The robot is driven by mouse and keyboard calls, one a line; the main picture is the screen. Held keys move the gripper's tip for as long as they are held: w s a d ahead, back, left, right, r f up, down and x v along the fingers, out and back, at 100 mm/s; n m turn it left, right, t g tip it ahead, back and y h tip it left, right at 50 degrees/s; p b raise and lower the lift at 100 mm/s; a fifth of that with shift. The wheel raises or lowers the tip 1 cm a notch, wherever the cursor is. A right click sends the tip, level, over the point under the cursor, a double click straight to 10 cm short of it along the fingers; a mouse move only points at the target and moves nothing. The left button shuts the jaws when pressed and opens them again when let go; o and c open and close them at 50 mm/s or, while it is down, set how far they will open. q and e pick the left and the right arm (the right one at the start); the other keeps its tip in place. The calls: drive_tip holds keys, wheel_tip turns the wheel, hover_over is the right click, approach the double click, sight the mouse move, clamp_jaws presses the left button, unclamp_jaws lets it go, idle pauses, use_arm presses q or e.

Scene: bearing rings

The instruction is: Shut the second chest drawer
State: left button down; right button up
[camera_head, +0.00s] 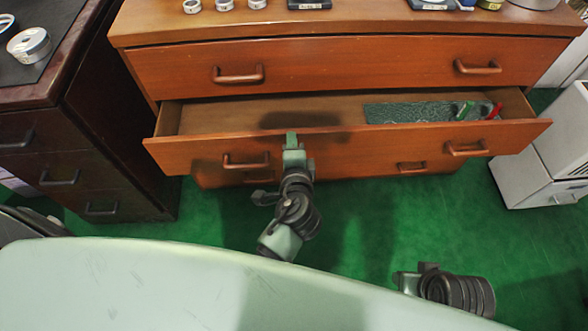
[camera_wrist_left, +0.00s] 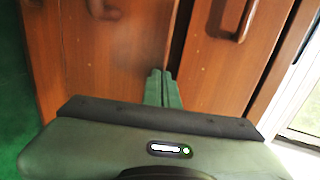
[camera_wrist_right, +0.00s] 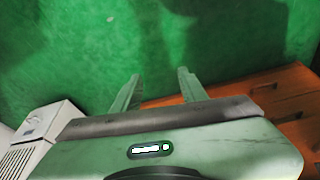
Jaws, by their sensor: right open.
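The second drawer (camera_head: 365,148) of the orange-brown wooden chest is pulled out, its inside open to view. Its front carries two brown handles and also shows in the left wrist view (camera_wrist_left: 135,60). My left gripper (camera_head: 291,139) is at the top edge of that drawer front, right of its left handle (camera_head: 246,161). Its fingers (camera_wrist_left: 163,76) are together with nothing between them; whether they touch the wood I cannot tell. My right gripper (camera_head: 402,281) is low over the floor, away from the chest; its fingers (camera_wrist_right: 156,90) are apart and empty.
A green speckled mat (camera_head: 415,112) and red and green tools (camera_head: 493,111) lie in the open drawer. The top drawer (camera_head: 350,66) is closed. A dark cabinet (camera_head: 90,160) stands left, a white unit (camera_head: 525,180) right. Green floor (camera_head: 400,220) is clear in front.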

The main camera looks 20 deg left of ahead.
use_arm(q)
drive_tip(key=w+a, duration=0.3)
drive_tip(key=w, duration=0.6)
drive_tip(key=shift+w+a+p, duration=0.15)
drive_tip(key=shift+a+p, duration=0.05)
drive_tip(key=shift+p, duration=0.25)
use_arm(e)
drive_tip(key=shift+s+x, duration=0.15)
drive_tip(key=shift+x, duration=1)
drive_tip(key=shift+s+x, duration=0.15)
drive_tip(key=shift+x, duration=0.95)
drive_tip(key=shift+f, duration=0.1)
use_arm(q)
drive_tip(key=shift+f, duration=0.1)
